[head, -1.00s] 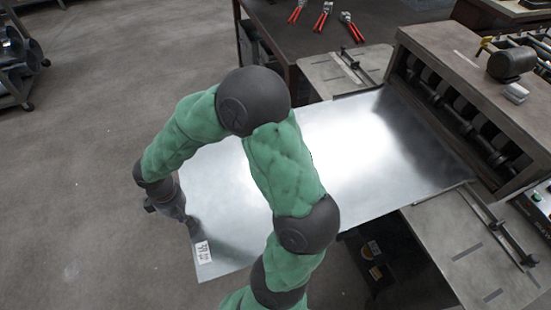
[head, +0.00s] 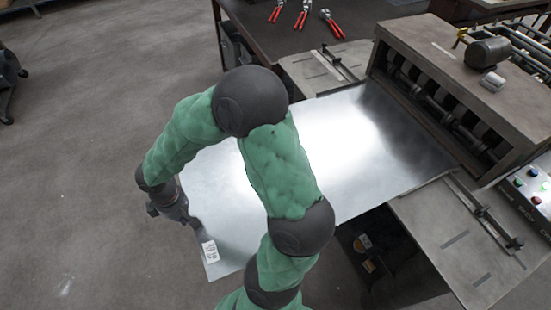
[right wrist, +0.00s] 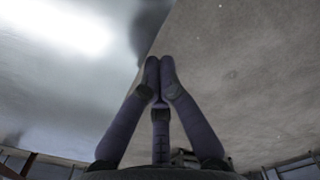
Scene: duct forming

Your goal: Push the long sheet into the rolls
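The long sheet (head: 340,150) is bright, flat metal with a white label (head: 210,251) near its near-left corner. Its far right end lies at the rolls (head: 445,112), under the machine's hood; whether it is between them is hidden. My left gripper is out of view.
Side tables flank the rolls, one behind (head: 300,72) and one in front (head: 440,225), each with a bar guide. A dark bench (head: 350,15) carries red-handled tools (head: 333,24). A control box (head: 530,195) stands at right.

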